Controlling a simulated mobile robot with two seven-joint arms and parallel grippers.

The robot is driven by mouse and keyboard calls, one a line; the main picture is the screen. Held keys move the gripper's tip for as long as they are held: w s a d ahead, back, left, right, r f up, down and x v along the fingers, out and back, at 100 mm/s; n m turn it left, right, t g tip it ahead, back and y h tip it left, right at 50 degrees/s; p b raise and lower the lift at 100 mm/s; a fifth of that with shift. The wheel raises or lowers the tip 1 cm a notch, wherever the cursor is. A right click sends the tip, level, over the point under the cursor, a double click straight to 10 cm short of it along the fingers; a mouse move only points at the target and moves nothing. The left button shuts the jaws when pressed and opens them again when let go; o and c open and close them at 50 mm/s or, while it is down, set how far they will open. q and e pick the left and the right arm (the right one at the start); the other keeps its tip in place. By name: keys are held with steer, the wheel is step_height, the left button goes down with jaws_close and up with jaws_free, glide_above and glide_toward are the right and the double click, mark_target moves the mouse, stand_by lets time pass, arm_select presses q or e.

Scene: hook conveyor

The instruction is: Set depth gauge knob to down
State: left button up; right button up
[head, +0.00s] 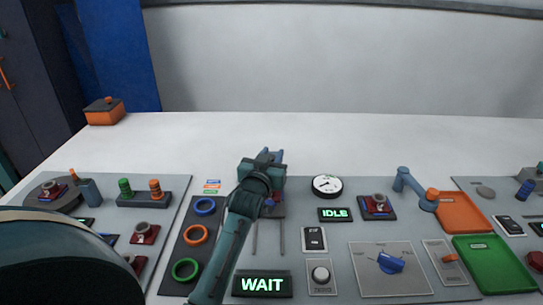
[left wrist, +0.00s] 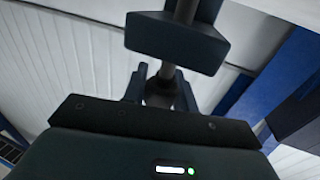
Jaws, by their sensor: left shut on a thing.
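My left gripper (head: 268,158) is above the back middle of the grey panel, over two parallel rails (head: 282,237). In the left wrist view it is shut on a small grey rounded part (left wrist: 163,92) on a thin rod, below a dark block (left wrist: 178,42). I cannot tell for sure whether this part is the depth gauge knob. Its lower end and a red and blue piece near the rails are mostly hidden by my gripper and arm. A round white dial (head: 327,186) is to the right. My right gripper is not in view.
A blue knob (head: 390,262) sits on a labelled plate at the front right. An IDLE display (head: 335,214), orange tray (head: 462,212) and green tray (head: 493,262) are to the right. Coloured rings (head: 195,234) lie left of my arm.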

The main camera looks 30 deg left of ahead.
arm_select(q)
jaws_close()
step_height(320, 180, down, 2)
steer(key=shift+f+b, duration=0.15)
steer(key=shift+b, duration=0.25)
steer(key=o, duration=0.6)
jaws_free()
steer(key=shift+o, duration=0.2)
steer(key=shift+s, duration=0.1)
